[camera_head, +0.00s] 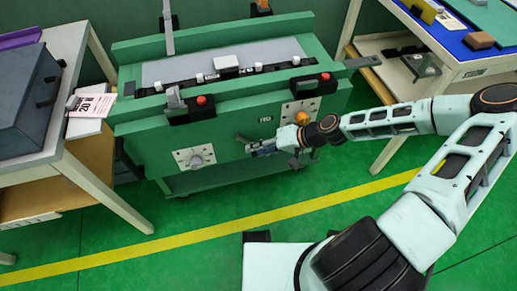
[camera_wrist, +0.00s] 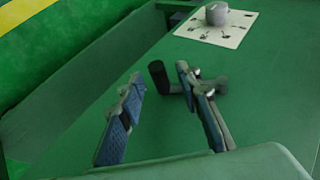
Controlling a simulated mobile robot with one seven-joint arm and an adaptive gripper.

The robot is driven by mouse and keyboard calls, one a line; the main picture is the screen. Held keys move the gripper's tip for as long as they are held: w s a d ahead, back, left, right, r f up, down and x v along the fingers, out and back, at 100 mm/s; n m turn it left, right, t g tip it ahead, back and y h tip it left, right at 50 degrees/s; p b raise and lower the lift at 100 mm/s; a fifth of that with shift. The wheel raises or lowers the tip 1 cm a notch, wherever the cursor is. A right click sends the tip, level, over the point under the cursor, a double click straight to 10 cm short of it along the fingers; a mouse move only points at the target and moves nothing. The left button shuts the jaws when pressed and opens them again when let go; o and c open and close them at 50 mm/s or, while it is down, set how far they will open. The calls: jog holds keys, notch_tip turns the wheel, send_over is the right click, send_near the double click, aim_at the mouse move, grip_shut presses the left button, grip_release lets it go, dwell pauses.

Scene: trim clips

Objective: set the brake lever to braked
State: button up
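A lever with a black grip and a grey hub, which looks like the brake lever (camera_wrist: 157,75), sticks out from the green machine's front panel in the wrist view. My gripper (camera_wrist: 160,85) is open, with the black grip between or just beyond its two fingertips. The right finger covers part of the bar between grip and hub. I cannot tell whether either finger touches it. In the head view my gripper (camera_head: 254,149) is low at the middle of the machine's front, and the lever there is too small and covered to read its setting.
The green machine (camera_head: 150,125) carries a dial plate (camera_head: 195,158), which also shows in the wrist view (camera_wrist: 216,27), and red buttons (camera_head: 201,100) on top. A table with a grey case (camera_head: 25,100) stands left, another table (camera_head: 480,65) right. The floor in front is clear.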

jog(key=shift+d, duration=0.1)
jog(key=v, duration=1.2)
